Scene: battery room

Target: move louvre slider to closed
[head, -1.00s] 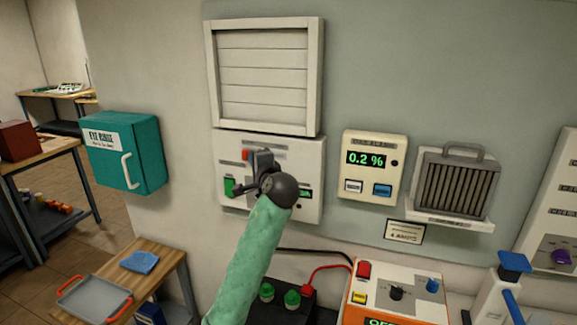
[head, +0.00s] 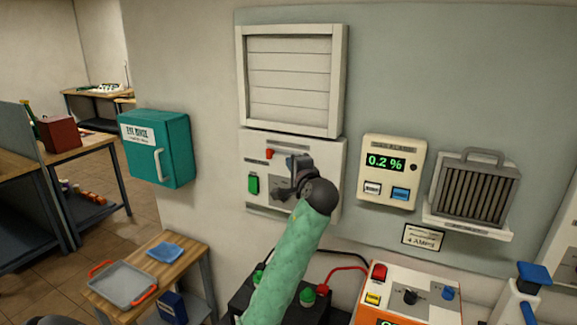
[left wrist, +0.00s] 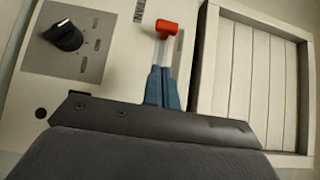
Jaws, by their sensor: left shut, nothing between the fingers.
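The louvre (head: 290,82) hangs on the wall as a white framed panel with its slats lying flat. On the white control panel (head: 258,208) below it, the red slider knob (head: 269,154) is near the top left. My left gripper (head: 292,163) is in front of this panel, to the right of the knob, and hides part of it. The fingers look apart from the knob and hold nothing. My right gripper is out of view.
A green switch (head: 253,184) is on the same panel; a dark rotary knob (left wrist: 66,37) shows in the left wrist view. A 0.2 % display unit (head: 388,172) and a grey filter (head: 474,190) are to the right. An orange-and-white box (head: 405,292) stands below.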

